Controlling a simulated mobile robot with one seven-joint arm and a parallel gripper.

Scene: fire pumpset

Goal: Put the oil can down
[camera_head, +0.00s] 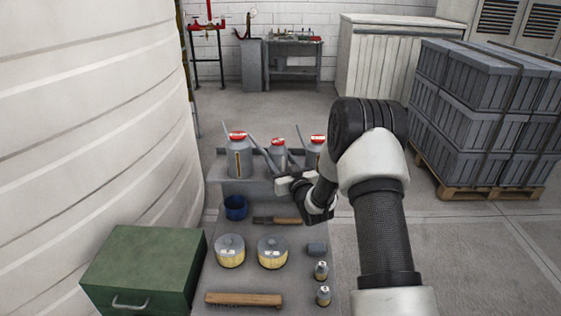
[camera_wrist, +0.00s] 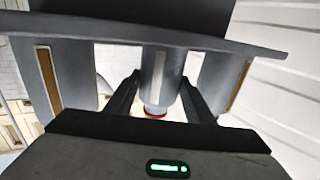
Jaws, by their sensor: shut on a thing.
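Three grey oil cans with red caps stand in a row at the back of the bench: a left one (camera_head: 238,160), a middle one (camera_head: 277,154) and a right one (camera_head: 316,148). My gripper (camera_head: 281,168) is at the middle can, its fingers on either side. In the wrist view, my gripper (camera_wrist: 159,82) has the middle oil can (camera_wrist: 158,65) between its fingers, and the can's red cap shows low in the picture. The other two cans flank it there. Whether the held can's base touches the bench cannot be told.
The grey bench (camera_head: 211,270) also holds a blue cup (camera_head: 235,208), a brush (camera_head: 277,220), two round filters (camera_head: 230,252), a wooden bar (camera_head: 243,299) and small bottles (camera_head: 321,270). A green box (camera_head: 145,268) and white tank (camera_head: 95,120) are left; a loaded pallet (camera_head: 480,190) is right.

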